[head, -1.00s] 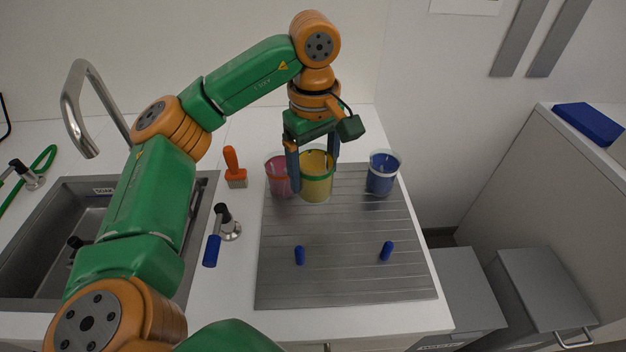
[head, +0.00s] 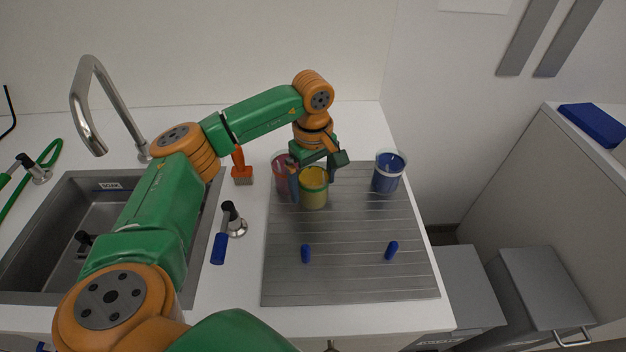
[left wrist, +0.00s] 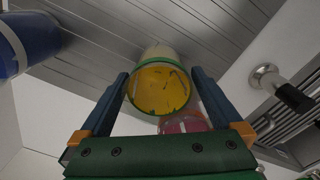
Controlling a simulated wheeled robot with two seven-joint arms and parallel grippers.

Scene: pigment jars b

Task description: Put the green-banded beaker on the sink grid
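The green-banded beaker (head: 313,190), filled with yellow, is at the ribbed metal board's back left, in front of the red jar. In the left wrist view I look into the beaker's mouth (left wrist: 160,88), with a green band at its rim. My left gripper (head: 312,182) has one finger on each side of the beaker, closed in against it. I cannot tell whether its base touches the board. The sink (head: 40,205) is at the left, partly hidden by my arm; dark slotted bars (left wrist: 302,135) show on that side in the left wrist view. My right gripper is not in view.
The red jar (head: 281,163) stands close behind the beaker. A blue jar (head: 389,174) stands right. Two blue pegs (head: 306,253) are on the ribbed board (head: 350,280).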

